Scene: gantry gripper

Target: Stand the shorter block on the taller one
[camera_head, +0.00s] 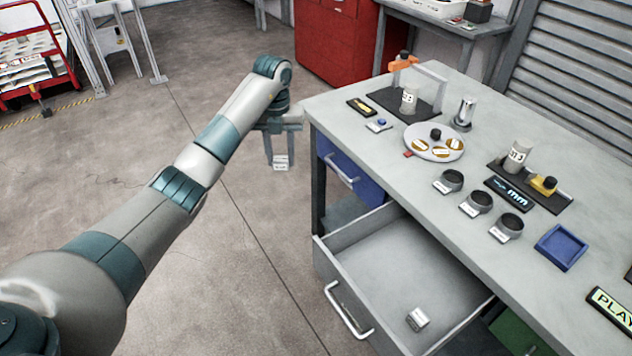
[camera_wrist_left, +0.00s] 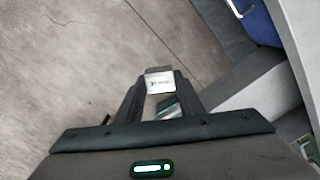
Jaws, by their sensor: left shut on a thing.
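One small metal block (camera_head: 281,163) with a white label hangs between the fingertips of my left gripper (camera_head: 279,150). The gripper points down and is shut on it, beside the bench's left corner and above the floor. In the left wrist view the block (camera_wrist_left: 158,82) shows between the two dark fingers. A second small metal block (camera_head: 417,319) with a white label is in the open grey drawer (camera_head: 372,262), near its front right. I cannot tell from these views which block is taller. My right gripper is not in view.
The grey bench top (camera_head: 400,165) stands above the drawer and holds gauges, several dark rings, a round white plate (camera_head: 455,150) and a blue tray (camera_head: 561,247). Most of the open drawer's floor is clear.

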